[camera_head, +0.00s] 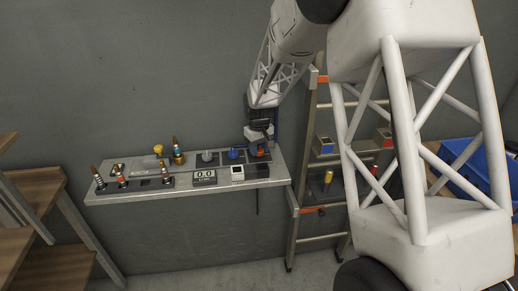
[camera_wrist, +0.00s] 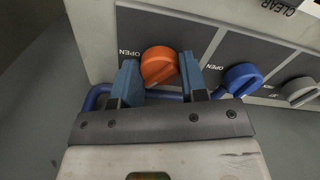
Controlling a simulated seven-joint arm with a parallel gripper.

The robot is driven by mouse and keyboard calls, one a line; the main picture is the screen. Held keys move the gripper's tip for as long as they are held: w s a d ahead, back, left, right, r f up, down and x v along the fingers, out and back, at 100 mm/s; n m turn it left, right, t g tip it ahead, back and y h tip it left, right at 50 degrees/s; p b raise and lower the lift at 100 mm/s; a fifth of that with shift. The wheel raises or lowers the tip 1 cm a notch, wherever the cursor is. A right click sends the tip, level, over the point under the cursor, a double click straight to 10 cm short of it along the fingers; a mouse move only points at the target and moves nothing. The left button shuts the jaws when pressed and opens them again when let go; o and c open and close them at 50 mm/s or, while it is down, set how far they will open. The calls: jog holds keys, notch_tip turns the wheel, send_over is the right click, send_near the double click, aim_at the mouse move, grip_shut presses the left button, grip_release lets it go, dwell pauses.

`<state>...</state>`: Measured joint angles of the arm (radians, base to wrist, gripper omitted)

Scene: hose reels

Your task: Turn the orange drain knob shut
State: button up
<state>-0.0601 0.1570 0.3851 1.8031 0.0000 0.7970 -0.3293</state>
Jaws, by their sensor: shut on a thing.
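The orange drain knob (camera_wrist: 158,64) sits on a dark panel and shows between the two blue fingers of my gripper (camera_wrist: 160,78) in the wrist view. The fingers are shut on its sides. An "OPEN" label is printed to the left of the knob. In the head view the orange knob (camera_head: 261,153) is at the right end of the shelf, with my gripper (camera_head: 260,143) right above it and partly covering it.
A blue knob (camera_wrist: 241,78) and a grey knob (camera_wrist: 299,91) stand to the right in the wrist view. The shelf (camera_head: 245,186) also bears a counter display (camera_head: 204,177), a white box (camera_head: 237,173) and cone-shaped nozzles (camera_head: 98,177). A ladder (camera_head: 297,205) stands just right of the shelf.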

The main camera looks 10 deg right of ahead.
aim_at(259, 148)
jog(key=n, duration=0.6)
jog(key=shift+r+n, duration=0.1)
jog(key=shift+n, duration=0.3)
jog(key=o, duration=0.9)
jog(key=shift+r, duration=3.85)
